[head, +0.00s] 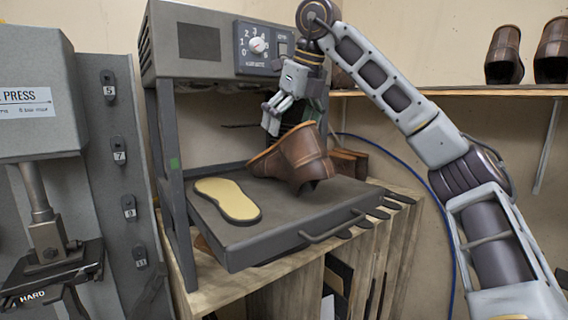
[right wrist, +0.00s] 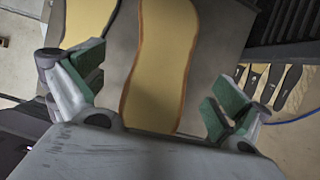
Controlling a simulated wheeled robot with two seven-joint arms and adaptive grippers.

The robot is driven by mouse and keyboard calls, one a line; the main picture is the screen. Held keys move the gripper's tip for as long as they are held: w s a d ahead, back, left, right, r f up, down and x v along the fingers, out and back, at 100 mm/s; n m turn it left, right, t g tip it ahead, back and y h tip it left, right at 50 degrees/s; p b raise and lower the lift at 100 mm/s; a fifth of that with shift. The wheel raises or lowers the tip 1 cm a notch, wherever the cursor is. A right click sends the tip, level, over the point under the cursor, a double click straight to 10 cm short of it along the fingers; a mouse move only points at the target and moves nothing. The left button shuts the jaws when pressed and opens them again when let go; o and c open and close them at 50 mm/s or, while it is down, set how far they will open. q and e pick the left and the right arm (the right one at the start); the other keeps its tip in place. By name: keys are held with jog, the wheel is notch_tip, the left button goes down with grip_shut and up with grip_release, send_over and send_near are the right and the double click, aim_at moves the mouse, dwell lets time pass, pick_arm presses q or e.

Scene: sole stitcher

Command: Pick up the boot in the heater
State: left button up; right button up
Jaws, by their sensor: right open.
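The brown boot (head: 293,160) sits on the heater's dark tray (head: 290,222), seemingly upside down with its shaft toward the tray. In the right wrist view, the yellow underside of the boot (right wrist: 163,60) with a brown rim lies between the fingers. A loose yellow sole (head: 227,198) lies left of the boot, and part of it shows in the right wrist view (right wrist: 90,18). My right gripper (head: 273,114) is open and empty, just above the boot, under the heater's hood (head: 200,42). My left gripper is not in view.
A grey press (head: 35,90) stands at the left. The heater's post (head: 172,165) rises left of the tray, and a handle (head: 333,228) is at its front. A blue cable (head: 446,225) hangs at the right. More boots (head: 504,55) stand on a wall shelf (head: 440,91).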

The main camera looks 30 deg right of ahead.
jog(key=shift+w+a+f, duration=0.1)
jog(key=shift+w+f, duration=0.6)
jog(key=shift+f, duration=0.2)
jog(key=shift+x, duration=1)
jog(key=c, duration=1.7)
